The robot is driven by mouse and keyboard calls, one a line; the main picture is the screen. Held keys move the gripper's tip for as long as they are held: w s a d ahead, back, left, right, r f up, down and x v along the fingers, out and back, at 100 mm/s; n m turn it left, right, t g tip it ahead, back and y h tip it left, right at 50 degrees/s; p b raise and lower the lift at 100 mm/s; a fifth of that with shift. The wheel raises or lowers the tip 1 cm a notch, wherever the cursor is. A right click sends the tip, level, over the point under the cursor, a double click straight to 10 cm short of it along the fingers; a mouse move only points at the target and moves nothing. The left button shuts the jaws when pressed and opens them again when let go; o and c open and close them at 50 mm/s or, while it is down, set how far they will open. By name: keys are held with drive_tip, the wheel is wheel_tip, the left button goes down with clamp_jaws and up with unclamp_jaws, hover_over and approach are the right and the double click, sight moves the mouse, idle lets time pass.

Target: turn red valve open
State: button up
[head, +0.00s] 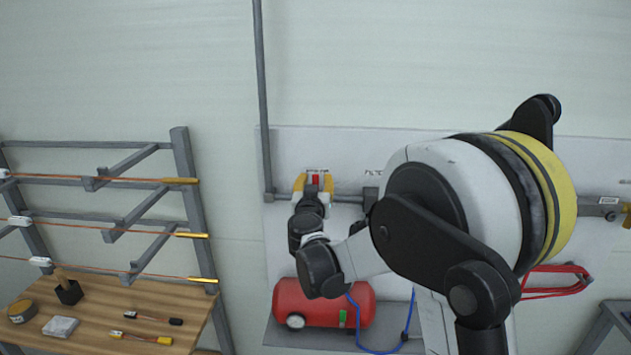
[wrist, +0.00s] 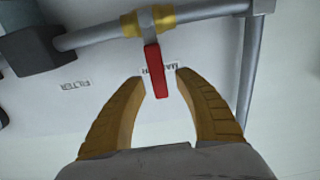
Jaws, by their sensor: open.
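The red valve handle (wrist: 156,72) hangs from a brass valve body (wrist: 148,20) on a grey pipe in the wrist view. In the head view the red handle (head: 315,180) is a small patch between the yellow-brown fingers. My gripper (wrist: 167,84) is open, one finger on each side of the handle. The handle's free end lies between the fingertips, with a visible gap on both sides. I cannot tell how far the handle reaches in depth between the fingers. My arm hides part of the wall panel to the right in the head view.
A grey pipe (wrist: 100,34) runs to a dark filter block (wrist: 35,50) in the wrist view. A red tank (head: 345,300) with a blue hose stands on a shelf below. A wooden table (head: 95,300) with tools and a grey rack (head: 187,160) are at left.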

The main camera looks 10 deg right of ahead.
clamp_jaws()
